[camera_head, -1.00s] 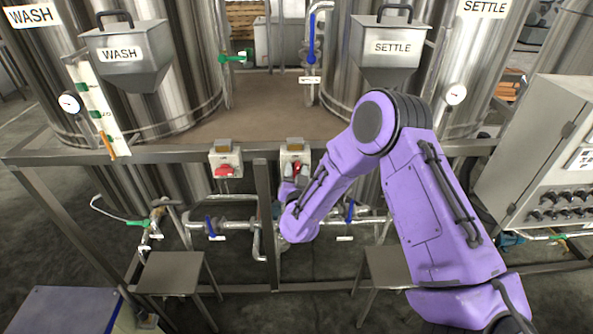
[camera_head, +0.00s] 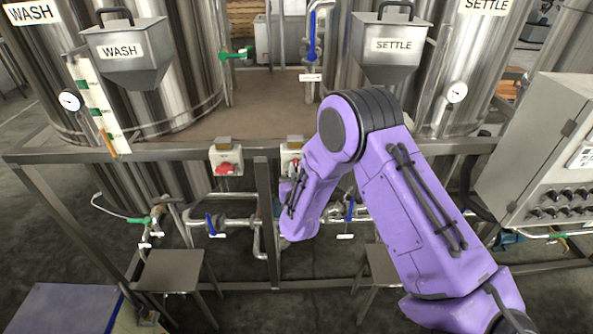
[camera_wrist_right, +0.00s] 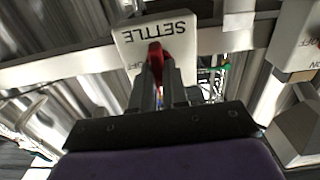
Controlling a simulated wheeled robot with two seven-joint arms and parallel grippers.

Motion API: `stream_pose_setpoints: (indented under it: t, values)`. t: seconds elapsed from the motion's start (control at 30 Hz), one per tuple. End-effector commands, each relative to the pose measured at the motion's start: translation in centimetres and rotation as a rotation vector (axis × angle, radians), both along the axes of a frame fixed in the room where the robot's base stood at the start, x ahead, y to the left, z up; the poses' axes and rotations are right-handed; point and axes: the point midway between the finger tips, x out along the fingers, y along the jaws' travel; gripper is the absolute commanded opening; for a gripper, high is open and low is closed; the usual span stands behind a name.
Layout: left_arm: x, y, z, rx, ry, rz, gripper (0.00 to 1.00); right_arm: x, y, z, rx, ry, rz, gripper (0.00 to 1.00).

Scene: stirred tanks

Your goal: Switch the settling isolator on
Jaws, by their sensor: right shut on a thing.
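The settling isolator is a pale box labelled SETTLE (camera_wrist_right: 160,32), with a red handle (camera_wrist_right: 155,54) on its face, seen upside down in the right wrist view. An OFF mark shows partly beside the handle. In the head view the fingers are hidden by my purple arm. My left gripper is in neither view.
A similar isolator (camera_head: 226,157) with a red handle is to the left on the same frame rail (camera_head: 180,155). A steel post (camera_head: 266,215) stands between the boxes. Pipes with blue-handled valves (camera_head: 210,225) run below. A grey control cabinet (camera_head: 540,150) stands at right.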

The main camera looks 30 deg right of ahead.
Motion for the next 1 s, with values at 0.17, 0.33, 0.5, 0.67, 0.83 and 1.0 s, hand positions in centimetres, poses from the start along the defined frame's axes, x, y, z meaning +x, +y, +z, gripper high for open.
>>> stream_pose_setpoints:
  t: [0.17,0.33,0.5,0.67,0.83,1.0]
  values:
    - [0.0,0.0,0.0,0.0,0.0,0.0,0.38,0.0,0.0,0.0,-0.001,0.002,0.0,0.39]
    - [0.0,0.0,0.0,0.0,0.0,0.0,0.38,0.0,0.0,0.0,0.001,0.001,0.0,0.39]
    - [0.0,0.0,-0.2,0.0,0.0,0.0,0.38,-0.3,0.3,-0.1,0.001,0.001,0.002,0.39]
    - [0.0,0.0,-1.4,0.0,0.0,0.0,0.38,-2.9,1.9,-0.4,0.0,0.001,0.004,0.39]
    - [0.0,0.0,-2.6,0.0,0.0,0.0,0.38,-6.4,4.0,-0.4,-0.001,0.002,0.004,0.39]
    - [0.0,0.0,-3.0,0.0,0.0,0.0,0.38,-8.5,5.3,-0.2,-0.001,0.001,0.002,0.39]
